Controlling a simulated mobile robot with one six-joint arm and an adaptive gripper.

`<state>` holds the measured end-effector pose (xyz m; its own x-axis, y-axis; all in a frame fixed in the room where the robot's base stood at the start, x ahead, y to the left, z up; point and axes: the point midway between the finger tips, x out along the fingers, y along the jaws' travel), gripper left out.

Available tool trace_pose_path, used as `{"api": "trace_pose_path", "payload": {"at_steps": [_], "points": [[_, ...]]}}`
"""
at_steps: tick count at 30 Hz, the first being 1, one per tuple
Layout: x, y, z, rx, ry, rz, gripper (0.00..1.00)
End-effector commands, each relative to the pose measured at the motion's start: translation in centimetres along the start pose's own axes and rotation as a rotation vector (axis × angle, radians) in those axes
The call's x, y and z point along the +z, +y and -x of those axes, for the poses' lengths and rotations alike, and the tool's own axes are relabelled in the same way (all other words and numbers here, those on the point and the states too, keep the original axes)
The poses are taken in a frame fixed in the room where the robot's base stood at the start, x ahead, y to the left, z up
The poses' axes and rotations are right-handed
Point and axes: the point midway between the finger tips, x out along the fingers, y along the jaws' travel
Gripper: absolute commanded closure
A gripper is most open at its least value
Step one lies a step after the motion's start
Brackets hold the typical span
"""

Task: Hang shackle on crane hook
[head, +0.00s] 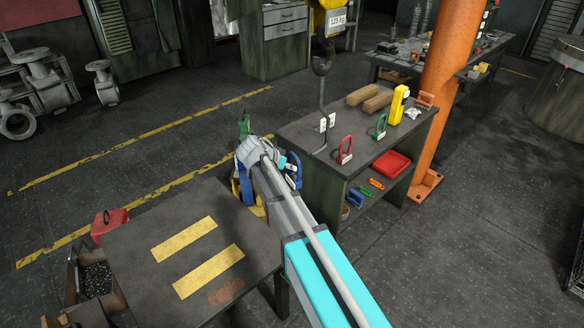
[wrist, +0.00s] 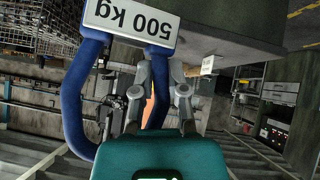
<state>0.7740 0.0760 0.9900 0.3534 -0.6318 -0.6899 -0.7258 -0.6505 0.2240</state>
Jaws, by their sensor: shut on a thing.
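A blue shackle (wrist: 76,112) with a white "500 kg" tag fills the upper left of the wrist view. My gripper (wrist: 166,92) is shut on one blue leg of it, just below the tag. In the head view my arm end hides most of the grip, and blue parts (head: 293,172) show beside it. The dark crane hook (head: 322,64) hangs under a yellow block (head: 330,20) marked "125 kg", above and to the right of my arm end. A thin dark rod (head: 322,105) runs down below the hook. My gripper and the hook are apart.
A dark shelf bench (head: 310,128) to the right carries a red shackle (head: 345,150), a green shackle (head: 380,127), a yellow piece (head: 398,104) and wooden blocks (head: 368,98). An orange column (head: 450,80) stands behind. A table (head: 130,245) with yellow strips is front left.

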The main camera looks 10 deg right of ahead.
Motion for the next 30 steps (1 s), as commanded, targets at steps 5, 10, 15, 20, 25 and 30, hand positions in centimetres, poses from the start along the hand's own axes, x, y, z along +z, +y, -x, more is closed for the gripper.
{"api": "trace_pose_path", "payload": {"at_steps": [5, 10, 15, 20, 25, 30], "points": [[-0.3, 0.0, -0.4, 0.000, 0.001, 0.001, 1.00], [-0.7, -0.1, -0.8, 0.000, 0.001, 0.001, 1.00], [-1.1, -0.1, -1.4, 0.000, 0.001, 0.001, 1.00], [-1.6, -0.1, -1.9, 0.000, 0.001, 0.001, 1.00], [-2.0, -0.1, -2.4, 0.000, 0.001, 0.001, 1.00], [-2.5, -0.1, -2.9, -0.001, 0.001, 0.002, 1.00]]}}
